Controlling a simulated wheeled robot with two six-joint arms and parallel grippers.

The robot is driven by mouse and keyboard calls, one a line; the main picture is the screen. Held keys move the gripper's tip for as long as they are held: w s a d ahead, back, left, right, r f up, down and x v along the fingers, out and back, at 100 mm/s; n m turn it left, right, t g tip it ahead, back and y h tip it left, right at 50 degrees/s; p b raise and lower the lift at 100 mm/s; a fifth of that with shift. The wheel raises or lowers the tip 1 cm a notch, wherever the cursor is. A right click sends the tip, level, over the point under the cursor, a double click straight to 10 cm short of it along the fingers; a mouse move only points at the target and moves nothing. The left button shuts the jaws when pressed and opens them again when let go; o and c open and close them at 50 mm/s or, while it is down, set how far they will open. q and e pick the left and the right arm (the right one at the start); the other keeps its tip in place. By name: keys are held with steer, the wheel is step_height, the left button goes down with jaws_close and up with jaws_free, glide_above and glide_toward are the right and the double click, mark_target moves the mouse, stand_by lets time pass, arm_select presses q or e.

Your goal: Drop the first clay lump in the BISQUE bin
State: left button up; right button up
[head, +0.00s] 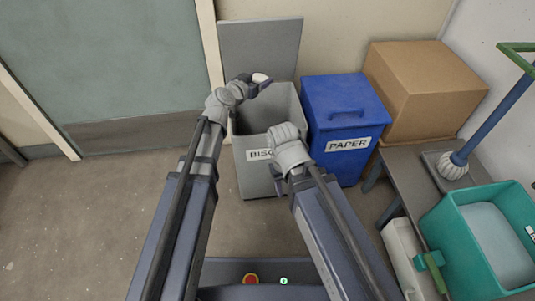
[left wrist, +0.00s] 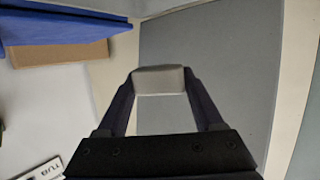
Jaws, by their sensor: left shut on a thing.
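The grey BISQUE bin (head: 252,178) stands by the wall with its lid (head: 262,45) raised upright behind it. My left gripper (head: 262,83) is above the bin's open top in the head view. It is shut on a pale clay lump (head: 261,77). In the left wrist view the lump (left wrist: 159,79) sits between both fingertips, apart from anything else. My right gripper (head: 279,178) is low in front of the bin, and my right arm covers part of the label. Its fingers are too hidden to tell open from shut. The bin's floor is not clearly visible.
A blue PAPER bin (head: 345,105), closed, stands right of the BISQUE bin. A cardboard box (head: 425,85) is behind it. The floor at left is clear.

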arm_select(q)
step_height(320, 180, down, 5)
steer(key=b, duration=0.4)
steer(key=shift+f+b, duration=0.15)
steer(key=shift+b, duration=0.2)
steer(key=o, duration=1.4)
steer(key=shift+o, duration=0.2)
steer(key=p+v, duration=0.2)
steer(key=v, duration=0.6)
steer(key=shift+w, duration=0.1)
